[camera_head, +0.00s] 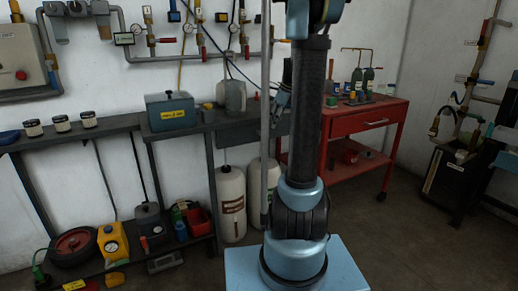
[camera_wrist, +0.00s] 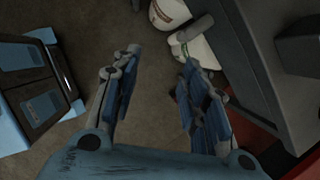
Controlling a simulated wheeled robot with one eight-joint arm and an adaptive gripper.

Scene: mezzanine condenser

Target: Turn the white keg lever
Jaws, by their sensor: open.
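Two white kegs stand on the floor under the bench in the head view, a left one (camera_head: 231,205) with a dark label and a right one (camera_head: 254,190) partly behind my arm. White keg-like shapes also show at the top of the wrist view, an upper one (camera_wrist: 170,12) and a lower one (camera_wrist: 200,58) partly behind my right finger. I cannot make out a lever on either keg. My gripper (camera_wrist: 160,60) is open, with nothing between its fingers but floor beyond. It is apart from the kegs. In the head view my arm hides much of the middle.
A dark bench (camera_head: 110,124) carries jars and a blue-grey box (camera_head: 170,111). A red cart (camera_head: 366,122) stands right of my arm. A yellow device (camera_head: 112,243) and a red reel (camera_head: 74,245) sit low left. Clear floor (camera_head: 415,230) lies to the right.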

